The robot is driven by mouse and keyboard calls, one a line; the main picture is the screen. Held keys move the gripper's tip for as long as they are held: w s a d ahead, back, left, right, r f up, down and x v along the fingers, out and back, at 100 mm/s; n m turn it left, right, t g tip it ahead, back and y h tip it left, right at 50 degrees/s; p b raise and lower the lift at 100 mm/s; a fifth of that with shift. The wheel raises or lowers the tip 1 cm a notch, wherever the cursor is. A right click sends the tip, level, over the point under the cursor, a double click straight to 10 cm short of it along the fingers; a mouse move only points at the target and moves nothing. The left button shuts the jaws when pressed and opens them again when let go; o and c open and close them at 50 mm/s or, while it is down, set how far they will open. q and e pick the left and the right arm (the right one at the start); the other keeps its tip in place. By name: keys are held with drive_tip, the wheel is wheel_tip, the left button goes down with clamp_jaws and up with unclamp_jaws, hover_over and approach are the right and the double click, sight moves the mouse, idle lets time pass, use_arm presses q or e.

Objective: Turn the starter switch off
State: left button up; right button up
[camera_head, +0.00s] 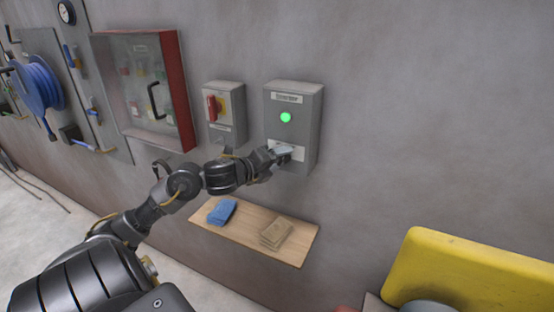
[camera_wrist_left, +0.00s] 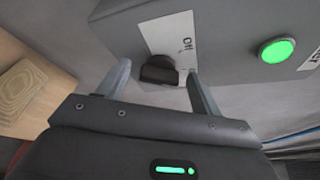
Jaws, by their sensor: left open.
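The grey starter box (camera_head: 303,108) is on the wall right of centre in the head view, with a lit green lamp (camera_head: 286,117). The lamp also shows in the left wrist view (camera_wrist_left: 276,50). Below it, a dark switch knob (camera_wrist_left: 159,70) sits at the edge of a white plate (camera_wrist_left: 172,33) with "Off" lettering. My left gripper (camera_head: 283,153) is at the lower front of the box, hiding the knob in the head view. In the wrist view its open fingers (camera_wrist_left: 158,72) stand either side of the knob, with gaps visible; it is not gripped. My right gripper is not in view.
Left of the starter box are a smaller grey box with a red handle (camera_head: 213,107) and a red-framed cabinet (camera_head: 184,95). A wooden shelf (camera_head: 246,237) below holds a blue item (camera_head: 221,212) and a tan stack (camera_head: 276,234). A yellow object (camera_head: 460,268) is at lower right.

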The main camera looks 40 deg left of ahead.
use_arm(q)
drive_tip(key=shift+c, duration=0.2)
drive_tip(key=c, duration=0.9)
drive_tip(key=shift+c, duration=0.2)
drive_tip(key=shift+f+b, duration=0.15)
drive_tip(key=shift+b, duration=0.15)
drive_tip(key=n, duration=0.1)
drive_tip(key=n+t+b, duration=0.1)
drive_tip(key=n, duration=0.1)
drive_tip(key=n+h+b, duration=0.1)
drive_tip(key=shift+f+t, duration=0.3)
drive_tip(key=shift+t, duration=0.1)
drive_tip(key=n+t+b, duration=0.1)
drive_tip(key=n, duration=0.2)
drive_tip(key=shift+n, duration=0.3)
drive_tip(key=shift+f+n+t+y+b, duration=0.1)
drive_tip(key=shift+n+t+y+b, duration=0.5)
drive_tip(key=shift+n, duration=1.1)
